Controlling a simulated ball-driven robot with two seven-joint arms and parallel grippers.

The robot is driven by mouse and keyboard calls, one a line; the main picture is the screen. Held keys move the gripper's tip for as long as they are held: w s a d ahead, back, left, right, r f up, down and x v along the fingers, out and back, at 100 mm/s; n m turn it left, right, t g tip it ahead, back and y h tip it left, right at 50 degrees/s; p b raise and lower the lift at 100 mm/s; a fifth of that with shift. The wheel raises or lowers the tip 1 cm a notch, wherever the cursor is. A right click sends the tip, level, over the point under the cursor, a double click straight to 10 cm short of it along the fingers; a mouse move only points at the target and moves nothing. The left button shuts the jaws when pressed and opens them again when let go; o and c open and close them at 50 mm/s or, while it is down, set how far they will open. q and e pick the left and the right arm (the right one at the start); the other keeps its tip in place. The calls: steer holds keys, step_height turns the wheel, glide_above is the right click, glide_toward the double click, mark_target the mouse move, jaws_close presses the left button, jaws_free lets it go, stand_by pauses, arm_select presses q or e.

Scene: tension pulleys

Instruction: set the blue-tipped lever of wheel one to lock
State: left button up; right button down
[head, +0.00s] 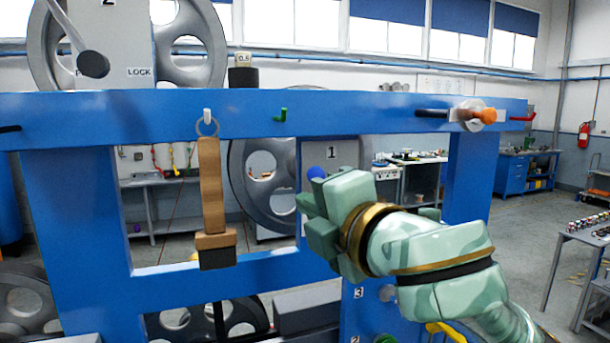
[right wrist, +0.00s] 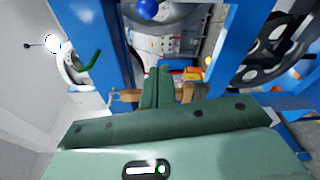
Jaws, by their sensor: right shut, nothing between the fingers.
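Wheel one (head: 240,180) is a grey spoked wheel behind the blue frame, beside a grey plate marked 1 (head: 331,153). The blue ball tip of its lever (head: 316,173) shows just above my right gripper. The tip also shows at the top of the right wrist view (right wrist: 148,8). My right gripper (head: 305,207) is shut and empty, in front of the frame opening, just below the tip in the picture. Its closed fingers show in the right wrist view (right wrist: 157,85). Whether they touch the lever I cannot tell. The lever's shaft and any lock marking are hidden. My left gripper is not in view.
A blue beam (head: 350,112) crosses above my right gripper. A brown strap (head: 211,185) hangs from a hook at the left. A green hook (head: 281,115) and an orange-tipped part (head: 480,115) are on the beam. Wheel two's plate (head: 125,50) reads LOCK.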

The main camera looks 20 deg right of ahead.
steer(key=w+d+p, duration=0.1)
steer(key=w+p, duration=0.5)
steer(key=w, duration=0.2)
steer(key=shift+w+d+r, duration=0.25)
steer(key=shift+d, duration=0.15)
steer(key=shift+d, duration=0.1)
steer(key=shift+d+r+m, duration=0.25)
steer(key=shift+r+m, duration=0.05)
steer(key=shift+m, duration=0.1)
